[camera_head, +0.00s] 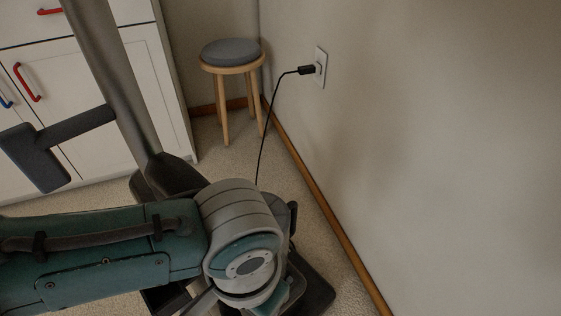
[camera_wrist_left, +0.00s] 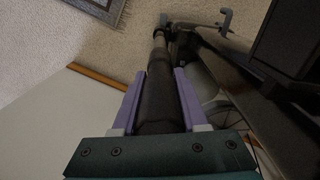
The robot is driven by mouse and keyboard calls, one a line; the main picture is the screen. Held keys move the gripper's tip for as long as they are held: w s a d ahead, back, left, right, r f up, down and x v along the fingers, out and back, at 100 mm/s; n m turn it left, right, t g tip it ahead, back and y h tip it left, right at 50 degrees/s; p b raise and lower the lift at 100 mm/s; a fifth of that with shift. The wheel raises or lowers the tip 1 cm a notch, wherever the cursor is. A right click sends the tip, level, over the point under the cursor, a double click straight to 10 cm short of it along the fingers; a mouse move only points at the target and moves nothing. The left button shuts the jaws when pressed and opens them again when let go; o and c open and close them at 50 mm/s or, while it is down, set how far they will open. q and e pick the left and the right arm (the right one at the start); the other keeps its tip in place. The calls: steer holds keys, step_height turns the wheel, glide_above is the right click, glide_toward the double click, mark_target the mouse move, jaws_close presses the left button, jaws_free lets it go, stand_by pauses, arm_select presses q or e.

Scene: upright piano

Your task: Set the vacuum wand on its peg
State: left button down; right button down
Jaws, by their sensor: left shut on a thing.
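My left gripper (camera_wrist_left: 160,78) shows in the wrist view with its two purple fingers either side of the dark vacuum wand (camera_wrist_left: 158,100), shut on it. The wand runs away from the gripper towards the carpet. A small grey hook-shaped piece (camera_wrist_left: 226,20), possibly the peg, stands out beyond the wand to the right; the wand looks apart from it. In the head view my teal and grey arm hides the gripper and the wand. The vacuum's grey post (camera_head: 115,80) leans up to the left, with a dark T-shaped piece (camera_head: 35,160) sticking out from it.
A black cord (camera_head: 264,130) runs from a wall outlet (camera_head: 320,67) down behind my arm. A round stool (camera_head: 231,54) stands in the corner. White cabinets (camera_head: 150,85) stand behind the post. The wall (camera_head: 450,120) closes off the right side. A grey rug (camera_wrist_left: 90,5) lies on the carpet.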

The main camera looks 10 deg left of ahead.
arm_select(q)
steer(key=shift+f+b, duration=0.75)
steer(key=shift+f, duration=0.2)
stand_by(0.3)
steer(key=shift+c, duration=1.8)
jaws_free()
step_height(320, 180, up, 10)
steer(key=p, duration=0.6)
